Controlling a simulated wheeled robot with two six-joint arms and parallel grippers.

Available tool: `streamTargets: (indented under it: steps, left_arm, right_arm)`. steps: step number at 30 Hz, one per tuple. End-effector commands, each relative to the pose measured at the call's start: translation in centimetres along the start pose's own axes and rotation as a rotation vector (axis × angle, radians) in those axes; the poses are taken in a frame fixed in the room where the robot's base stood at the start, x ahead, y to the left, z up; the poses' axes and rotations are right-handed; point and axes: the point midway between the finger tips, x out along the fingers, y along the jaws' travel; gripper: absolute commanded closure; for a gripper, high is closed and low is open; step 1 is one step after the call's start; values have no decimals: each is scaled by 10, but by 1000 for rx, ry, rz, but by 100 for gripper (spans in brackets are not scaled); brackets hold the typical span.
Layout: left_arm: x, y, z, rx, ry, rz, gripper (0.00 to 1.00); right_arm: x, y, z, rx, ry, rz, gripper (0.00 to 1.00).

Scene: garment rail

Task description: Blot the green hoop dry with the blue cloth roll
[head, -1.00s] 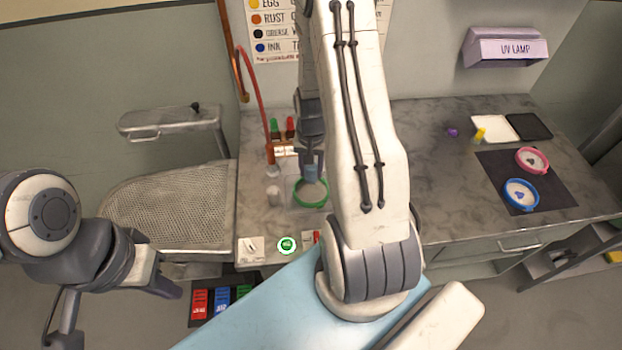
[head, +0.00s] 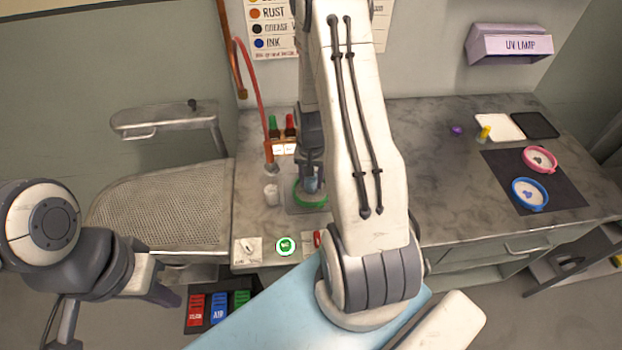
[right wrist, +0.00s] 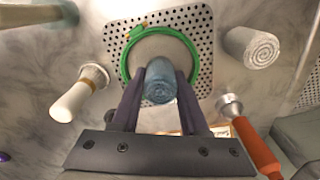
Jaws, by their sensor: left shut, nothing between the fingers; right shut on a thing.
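The green hoop (head: 311,206) lies on a perforated metal plate (right wrist: 114,42) on the counter, with pale fabric inside its ring; it also shows in the right wrist view (right wrist: 125,66). My right gripper (right wrist: 160,84) is shut on the blue cloth roll (right wrist: 160,90). The roll (head: 311,185) is over the fabric inside the hoop, its end toward the wrist camera; whether it touches the fabric is hard to tell. My left gripper (head: 165,296) is shut and empty at lower left, away from the counter.
A pale cloth roll (right wrist: 252,47) and a white-handled tool (right wrist: 80,95) stand beside the plate. An orange-handled nozzle (right wrist: 256,145) is close by. A pink hoop (head: 540,160) and a blue hoop (head: 530,194) lie on a dark mat at right.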

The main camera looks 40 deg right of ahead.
Motion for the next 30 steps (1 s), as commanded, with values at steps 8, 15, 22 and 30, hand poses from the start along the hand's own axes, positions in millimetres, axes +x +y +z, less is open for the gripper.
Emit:
streamTargets:
  steps: [8, 15, 22, 30]
  left_arm:
    - [0, 0, 0, 0, 0, 0, 100]
    - [1, 0, 0, 0, 0, 0, 100]
    - [3, 0, 0, 0, 0, 0, 100]
    - [6, 0, 0, 0, 0, 0, 100]
  right_arm:
    - [0, 0, 0, 0, 0, 0, 100]
    - [1, 0, 0, 0, 0, 0, 100]
    - [4, 0, 0, 0, 0, 0, 100]
    - [7, 0, 0, 0, 0, 0, 100]
